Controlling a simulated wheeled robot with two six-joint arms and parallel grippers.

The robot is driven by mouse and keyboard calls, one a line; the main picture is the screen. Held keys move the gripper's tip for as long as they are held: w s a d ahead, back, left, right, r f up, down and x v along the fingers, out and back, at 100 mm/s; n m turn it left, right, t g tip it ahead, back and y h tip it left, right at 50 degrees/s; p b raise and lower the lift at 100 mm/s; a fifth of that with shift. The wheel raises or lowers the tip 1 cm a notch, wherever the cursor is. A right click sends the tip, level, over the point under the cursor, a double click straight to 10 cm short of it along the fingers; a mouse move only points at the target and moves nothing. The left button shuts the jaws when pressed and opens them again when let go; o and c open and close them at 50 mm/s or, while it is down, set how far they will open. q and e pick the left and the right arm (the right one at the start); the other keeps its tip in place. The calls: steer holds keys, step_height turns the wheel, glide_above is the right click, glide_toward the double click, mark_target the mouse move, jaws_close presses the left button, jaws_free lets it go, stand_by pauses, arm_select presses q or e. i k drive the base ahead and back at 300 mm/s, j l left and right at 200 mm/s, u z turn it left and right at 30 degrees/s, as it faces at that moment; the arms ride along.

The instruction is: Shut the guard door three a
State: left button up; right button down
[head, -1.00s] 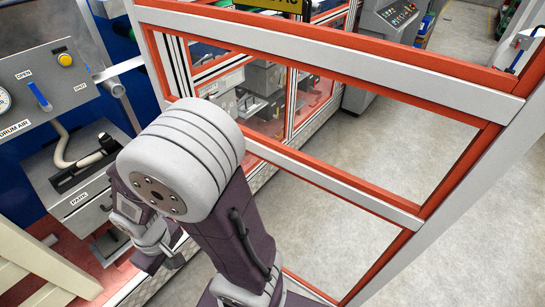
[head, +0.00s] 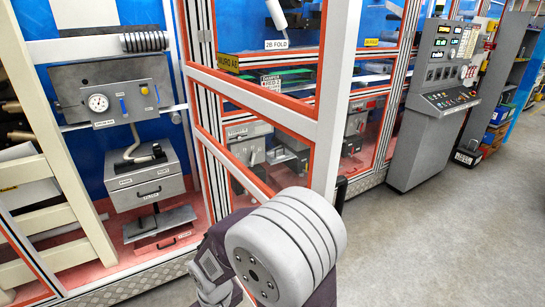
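Guard door three a seems to be the panel with orange edging and a pale metal frame (head: 335,120) in the middle of the head view. It stands open and slanted towards me, beside an open bay. A yellow sign (head: 228,62) on it reads unclearly, as if from behind. One of my arms rises from the bottom with its large white joint in front of the door's lower part. A small dark part (head: 341,192) shows by the door's near edge; I cannot tell what it is. No gripper fingers are clearly visible.
The open bay at left holds a grey gauge panel (head: 118,100) and a grey drawer box (head: 146,178) above a red floor. Cream rails (head: 62,170) stand at the far left. A grey control console (head: 440,100) stands at right. The grey floor (head: 430,240) at right is clear.

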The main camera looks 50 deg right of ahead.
mark_target(321, 126)
steer(key=k+l, duration=0.15)
steer(key=l, duration=0.2)
steer(key=k+l, duration=0.15)
steer(key=l, duration=0.2)
steer(key=k+l, duration=0.15)
steer(key=l, duration=0.25)
steer(key=k+l, duration=0.15)
steer(key=l, duration=0.2)
steer(key=k+l, duration=0.1)
steer(key=l, duration=1)
